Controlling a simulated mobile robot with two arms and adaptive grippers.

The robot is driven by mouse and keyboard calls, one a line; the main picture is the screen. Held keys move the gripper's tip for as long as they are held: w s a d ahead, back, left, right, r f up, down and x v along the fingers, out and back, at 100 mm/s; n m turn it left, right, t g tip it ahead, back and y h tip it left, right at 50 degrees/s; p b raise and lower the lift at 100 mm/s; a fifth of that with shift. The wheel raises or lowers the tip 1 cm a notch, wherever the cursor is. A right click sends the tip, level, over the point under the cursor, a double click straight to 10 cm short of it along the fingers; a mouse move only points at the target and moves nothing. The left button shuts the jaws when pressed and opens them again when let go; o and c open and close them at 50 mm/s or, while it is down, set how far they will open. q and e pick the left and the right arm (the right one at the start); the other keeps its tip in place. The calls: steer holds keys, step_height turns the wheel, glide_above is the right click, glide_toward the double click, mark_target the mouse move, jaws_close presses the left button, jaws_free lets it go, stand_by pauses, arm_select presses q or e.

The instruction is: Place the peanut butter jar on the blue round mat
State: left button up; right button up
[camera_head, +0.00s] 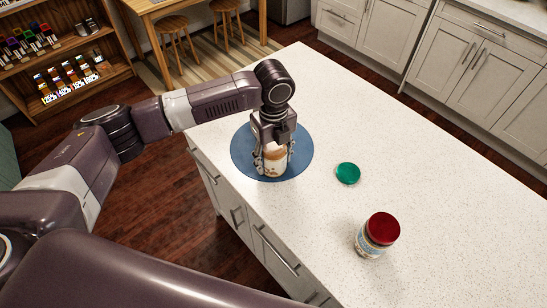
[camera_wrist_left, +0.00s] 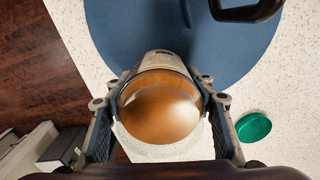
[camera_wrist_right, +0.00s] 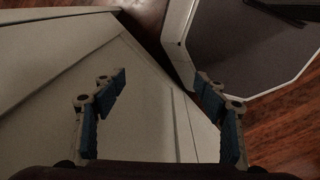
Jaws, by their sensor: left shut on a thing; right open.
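The peanut butter jar (camera_head: 274,163) is held upright in my left gripper (camera_head: 273,158) over the blue round mat (camera_head: 240,150). I cannot tell whether its base touches the mat. In the left wrist view the jar's round brown-orange top (camera_wrist_left: 160,108) sits between the fingers of my left gripper (camera_wrist_left: 160,120), with the blue mat (camera_wrist_left: 130,30) beyond it. My right gripper (camera_wrist_right: 158,105) shows in the right wrist view, open and empty; it is not in the head view.
A green lid (camera_head: 348,173) lies on the white counter (camera_head: 440,215) right of the mat. A red-lidded jar (camera_head: 376,236) stands nearer the front. The right counter is otherwise clear. Pale panels (camera_wrist_right: 60,60) and wood floor lie below my right gripper.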

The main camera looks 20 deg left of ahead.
arm_select(q)
steer(key=o, duration=1.7)
step_height(320, 180, up, 11)
steer(key=b, duration=0.3)
steer(key=shift+r, duration=0.6)
steer(key=shift+s+f, duration=0.1)
